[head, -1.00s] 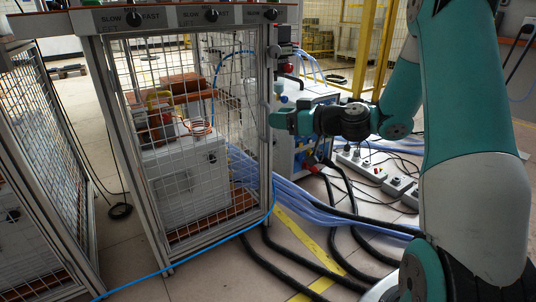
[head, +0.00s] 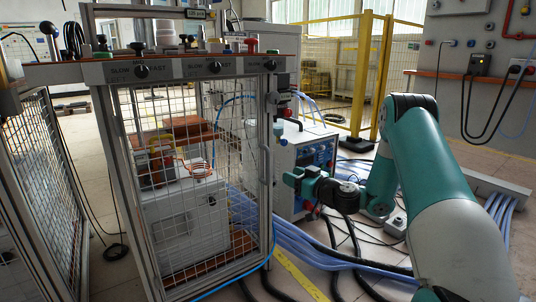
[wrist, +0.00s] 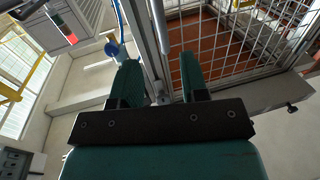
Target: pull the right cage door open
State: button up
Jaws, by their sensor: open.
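The right cage door (head: 222,270) is a wire-mesh panel in a grey metal frame. It looks shut in the cage front in the head view. A slim vertical handle bar (head: 268,165) stands along its right edge. My gripper (head: 287,180) is open and empty, just right of this edge, with a small gap in the head view. In the wrist view, my gripper's fingers (wrist: 161,75) point toward the door frame and a round grey bar (wrist: 158,25) that lines up between them. I cannot tell whether the bar lies between the fingertips or beyond them.
Inside the cage are a white box (head: 185,215) and a copper coil (head: 198,169). Another mesh panel (head: 55,180) angles out at the left. A control shelf with knobs (head: 142,71) tops the cage. Blue hoses (head: 330,258) and black cables cross the floor at the right.

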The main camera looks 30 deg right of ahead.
aim_at(269, 166)
jog(key=b+x, duration=0.2)
jog(key=x, duration=0.9)
jog(key=shift+w+a, duration=0.1)
jog(key=shift+w, duration=0.05)
grip_shut()
